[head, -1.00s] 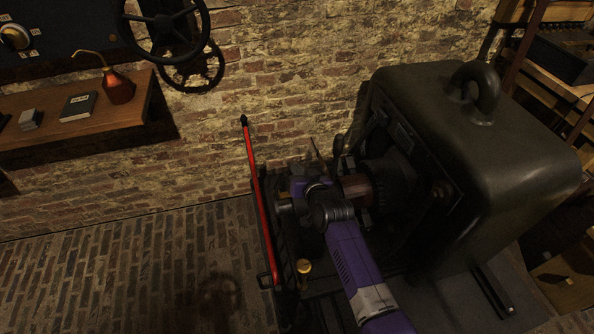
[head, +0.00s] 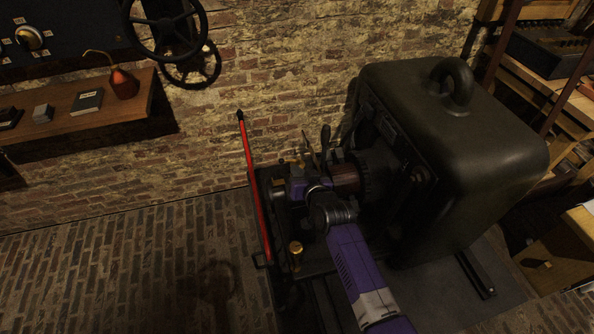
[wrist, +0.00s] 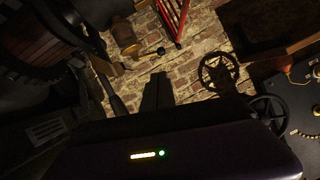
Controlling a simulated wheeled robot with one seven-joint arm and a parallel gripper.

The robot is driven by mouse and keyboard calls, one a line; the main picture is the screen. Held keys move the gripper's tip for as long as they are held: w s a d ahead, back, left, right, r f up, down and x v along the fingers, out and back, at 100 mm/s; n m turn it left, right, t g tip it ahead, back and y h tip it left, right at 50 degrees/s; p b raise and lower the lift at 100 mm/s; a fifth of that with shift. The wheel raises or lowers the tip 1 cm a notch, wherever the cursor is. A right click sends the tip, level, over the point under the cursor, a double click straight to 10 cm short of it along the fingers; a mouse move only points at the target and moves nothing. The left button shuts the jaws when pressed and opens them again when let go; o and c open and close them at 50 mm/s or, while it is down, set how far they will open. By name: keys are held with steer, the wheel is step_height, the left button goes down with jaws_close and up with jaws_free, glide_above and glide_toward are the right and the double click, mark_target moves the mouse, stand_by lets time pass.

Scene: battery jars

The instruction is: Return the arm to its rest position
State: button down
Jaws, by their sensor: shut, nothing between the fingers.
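My purple arm (head: 352,262) reaches from the bottom of the head view to the dark machine, its wrist folded in front of the machine's left side. In the wrist view my gripper (wrist: 158,78) is a dark shape above the housing with the small green light. Its fingers are together and nothing shows between them. In the head view the fingertips are hard to make out against the dark metal.
A large dark machine (head: 470,125) with a lifting ring stands close right of my arm. A red lever (head: 252,178) rises at its left. A wooden shelf (head: 140,113) holds a red oil can (head: 123,84). The brick floor (head: 120,270) at left is clear.

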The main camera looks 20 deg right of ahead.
step_height(320, 180, up, 8)
steer(key=s+d+t, duration=0.2)
steer(key=s+t, duration=0.1)
steer(key=s+r, duration=0.2)
steer(key=s, duration=1.4)
steer(key=s+d+r+n+g+h, duration=0.1)
steer(key=s+r, duration=0.2)
steer(key=s, duration=1.4)
steer(key=s+d+r+n, duration=0.1)
steer(key=s+r, duration=0.2)
steer(key=s, duration=1.4)
steer(key=shift+s+d+g, duration=0.25)
steer(key=shift+g, duration=0.15)
steer(key=shift+r, duration=0.1)
